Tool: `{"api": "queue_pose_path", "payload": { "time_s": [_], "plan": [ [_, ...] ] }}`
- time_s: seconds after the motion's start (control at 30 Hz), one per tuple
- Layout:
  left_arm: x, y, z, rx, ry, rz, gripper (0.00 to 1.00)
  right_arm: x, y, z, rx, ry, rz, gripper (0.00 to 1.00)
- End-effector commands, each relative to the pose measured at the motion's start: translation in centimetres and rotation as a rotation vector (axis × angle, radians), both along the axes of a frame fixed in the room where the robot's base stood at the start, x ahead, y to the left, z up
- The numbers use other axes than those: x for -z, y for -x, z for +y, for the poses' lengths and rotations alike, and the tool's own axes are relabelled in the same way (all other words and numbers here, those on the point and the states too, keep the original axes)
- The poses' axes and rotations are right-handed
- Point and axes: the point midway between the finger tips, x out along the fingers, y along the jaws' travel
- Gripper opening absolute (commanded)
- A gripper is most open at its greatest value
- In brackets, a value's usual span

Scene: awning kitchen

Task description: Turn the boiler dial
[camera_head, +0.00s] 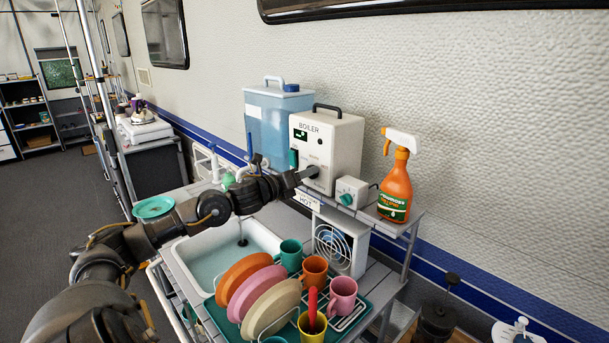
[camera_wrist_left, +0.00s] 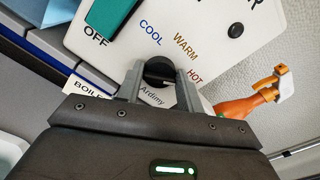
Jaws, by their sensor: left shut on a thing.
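The boiler (camera_head: 345,150) is a cream box with a dark top handle and a small green display, standing on the shelf above the sink. My left gripper (camera_head: 312,172) is at the lower front of it. In the left wrist view the black dial (camera_wrist_left: 158,72) sits between the two fingers of my left gripper (camera_wrist_left: 158,85), which is shut on it. A teal part (camera_wrist_left: 105,20) is on the boiler's face. My right gripper is not in view.
A blue water tank (camera_head: 265,120) stands left of the boiler. A small white box with a teal knob (camera_head: 347,198) and an orange spray bottle (camera_head: 396,190) stand to its right. Below are the sink (camera_head: 215,262) and a rack with plates and mugs (camera_head: 290,254).

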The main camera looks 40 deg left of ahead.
Motion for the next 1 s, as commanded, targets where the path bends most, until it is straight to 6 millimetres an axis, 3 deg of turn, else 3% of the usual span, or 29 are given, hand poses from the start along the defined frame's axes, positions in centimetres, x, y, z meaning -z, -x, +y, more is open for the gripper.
{"api": "queue_pose_path", "payload": {
  "time_s": [0.47, 1.0],
  "plan": [
    [0.1, 0.0, 0.1, -0.001, 0.353, 0.030, 0.14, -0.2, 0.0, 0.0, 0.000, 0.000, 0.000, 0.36],
    [0.1, 0.0, 0.2, -0.001, 0.867, 0.075, 0.14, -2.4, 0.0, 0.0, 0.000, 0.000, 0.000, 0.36]
  ]
}}
